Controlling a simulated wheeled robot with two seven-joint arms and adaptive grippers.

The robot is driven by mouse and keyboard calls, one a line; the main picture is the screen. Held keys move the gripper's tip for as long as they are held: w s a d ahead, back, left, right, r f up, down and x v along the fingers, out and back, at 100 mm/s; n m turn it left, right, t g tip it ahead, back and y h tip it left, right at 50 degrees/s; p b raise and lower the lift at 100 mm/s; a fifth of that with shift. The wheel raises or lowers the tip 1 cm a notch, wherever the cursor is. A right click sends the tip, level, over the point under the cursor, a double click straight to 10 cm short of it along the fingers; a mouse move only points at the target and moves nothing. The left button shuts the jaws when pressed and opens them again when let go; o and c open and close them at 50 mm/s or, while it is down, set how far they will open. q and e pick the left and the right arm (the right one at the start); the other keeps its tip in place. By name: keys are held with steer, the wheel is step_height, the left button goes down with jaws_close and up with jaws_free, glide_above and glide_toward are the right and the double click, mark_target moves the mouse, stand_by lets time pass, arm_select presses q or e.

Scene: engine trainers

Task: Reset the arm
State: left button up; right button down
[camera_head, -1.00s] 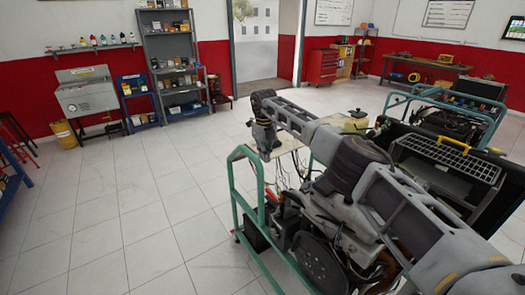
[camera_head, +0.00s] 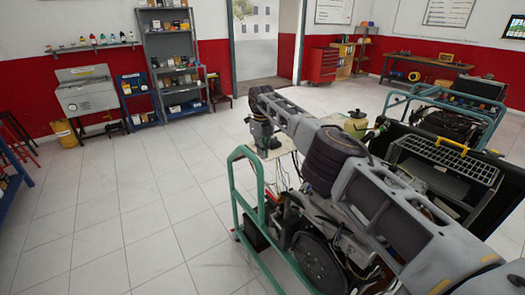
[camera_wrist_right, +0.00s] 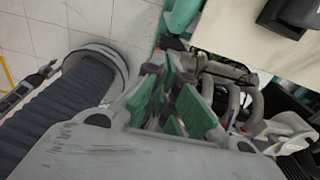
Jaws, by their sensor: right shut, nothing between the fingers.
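My right arm reaches from the lower right of the head view over an engine trainer. Its far end bends down, with my right gripper (camera_head: 266,142) small and dark beside the trainer's green frame. In the right wrist view my right gripper (camera_wrist_right: 172,92) shows green-padded fingers; it is shut and holds nothing. My left gripper is not seen in either view.
The engine trainer (camera_head: 240,203) with green tubes stands below my arm. A second trainer (camera_head: 400,98) stands behind it at right. A sink (camera_head: 88,100), grey shelf (camera_head: 150,48) and red cabinet (camera_head: 323,66) line the walls.

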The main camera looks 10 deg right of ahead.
stand_by(0.6)
